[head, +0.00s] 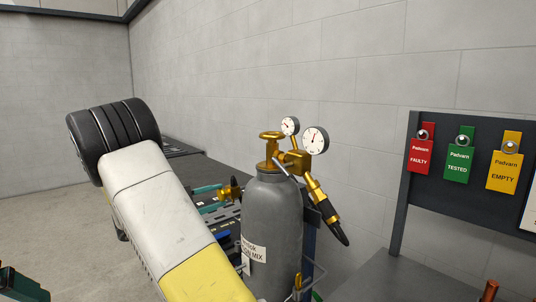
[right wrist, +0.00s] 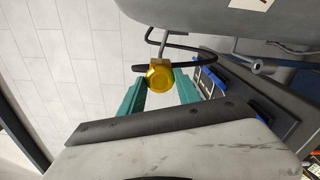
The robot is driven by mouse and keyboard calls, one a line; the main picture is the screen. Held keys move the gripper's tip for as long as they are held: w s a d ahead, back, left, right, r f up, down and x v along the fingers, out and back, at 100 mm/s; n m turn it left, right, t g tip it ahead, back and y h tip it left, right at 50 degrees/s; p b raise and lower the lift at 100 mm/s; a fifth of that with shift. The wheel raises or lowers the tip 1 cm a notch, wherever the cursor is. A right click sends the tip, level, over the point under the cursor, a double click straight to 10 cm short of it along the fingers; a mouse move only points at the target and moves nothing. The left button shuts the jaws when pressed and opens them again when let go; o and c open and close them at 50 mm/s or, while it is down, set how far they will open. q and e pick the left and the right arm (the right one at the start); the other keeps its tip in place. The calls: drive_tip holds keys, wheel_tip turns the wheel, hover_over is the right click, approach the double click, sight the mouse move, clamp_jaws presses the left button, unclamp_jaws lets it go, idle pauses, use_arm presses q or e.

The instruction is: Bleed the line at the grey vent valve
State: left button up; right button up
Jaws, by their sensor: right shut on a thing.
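A grey gas cylinder (head: 271,232) stands upright with a brass regulator, two round gauges (head: 315,140) and a brass handwheel (head: 271,135) on top. My right gripper (head: 228,190) is just left of the cylinder, its teal fingers shut on a brass fitting (right wrist: 160,76). In the right wrist view, the fitting has a yellow six-sided face towards me and lies between the fingertips. A grey stem and a black curved part show behind it, near the cylinder. I cannot tell which part is the grey vent valve. A dark teal piece, seemingly my left gripper (head: 20,286), shows at the lower left edge.
A dark board (head: 440,206) at the right carries red (head: 421,156), green (head: 459,165) and yellow (head: 503,172) tags. A brass, black-ended outlet (head: 325,212) hangs right of the cylinder. A dark bench lies behind; a pale block wall closes the back.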

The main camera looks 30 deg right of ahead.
drive_tip(key=n, duration=0.4)
drive_tip(key=shift+n, duration=0.3)
drive_tip(key=n, duration=0.3)
drive_tip(key=shift+n, duration=0.3)
drive_tip(key=shift+f, duration=0.1)
idle(1.8)
drive_tip(key=m, duration=0.6)
drive_tip(key=shift+m, duration=1.6)
